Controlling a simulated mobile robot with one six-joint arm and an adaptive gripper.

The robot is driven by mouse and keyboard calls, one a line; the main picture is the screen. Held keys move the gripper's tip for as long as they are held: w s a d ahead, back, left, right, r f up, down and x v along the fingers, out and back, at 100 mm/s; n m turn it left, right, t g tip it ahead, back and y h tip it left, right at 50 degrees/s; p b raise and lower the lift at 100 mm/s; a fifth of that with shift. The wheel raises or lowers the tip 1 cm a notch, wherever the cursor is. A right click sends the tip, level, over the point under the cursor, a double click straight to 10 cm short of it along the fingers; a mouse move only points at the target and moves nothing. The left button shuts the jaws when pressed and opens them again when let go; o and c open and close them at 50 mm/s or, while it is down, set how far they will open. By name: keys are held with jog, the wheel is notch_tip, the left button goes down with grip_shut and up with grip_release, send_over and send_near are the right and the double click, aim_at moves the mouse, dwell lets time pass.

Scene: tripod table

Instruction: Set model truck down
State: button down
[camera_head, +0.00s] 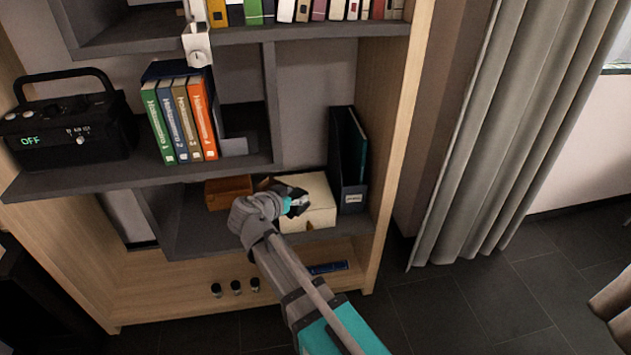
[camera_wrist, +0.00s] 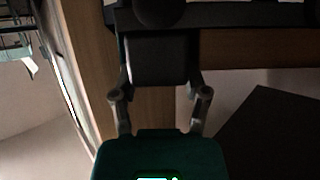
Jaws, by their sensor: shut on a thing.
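My gripper (camera_head: 298,201) is in front of the cream box (camera_head: 318,212) on the lower shelf of the bookcase. In the wrist view my gripper (camera_wrist: 158,45) is shut on a very dark thing with a round, wheel-like part (camera_wrist: 159,10) at the top edge. I take it for the model truck, but its shape is too dark and cut off to be sure. In the head view the held thing is mostly hidden by my gripper and wrist. I cannot tell whether it touches the shelf or the box.
An orange-brown box (camera_head: 227,190) stands left of the cream box, and a dark file holder (camera_head: 345,165) stands right of it. Books (camera_head: 180,120) and a black radio (camera_head: 70,130) are on the shelf above. Small dark jars (camera_head: 236,287) and a blue thing (camera_head: 327,267) are at the bottom.

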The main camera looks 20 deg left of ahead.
jog(key=w, duration=0.2)
jog(key=w+d, duration=0.1)
jog(key=w, duration=0.2)
jog(key=shift+w+d, duration=0.2)
jog(key=shift+w, duration=0.15)
jog(key=shift+w+d, duration=0.1)
jog(key=shift+w, duration=0.2)
jog(key=w, duration=0.3)
jog(key=shift+w+d, duration=0.15)
jog(key=shift+d, duration=0.2)
jog(key=shift+f+b, duration=0.8)
jog(key=shift+f, duration=0.15)
jog(key=shift+c, duration=0.4)
grip_release()
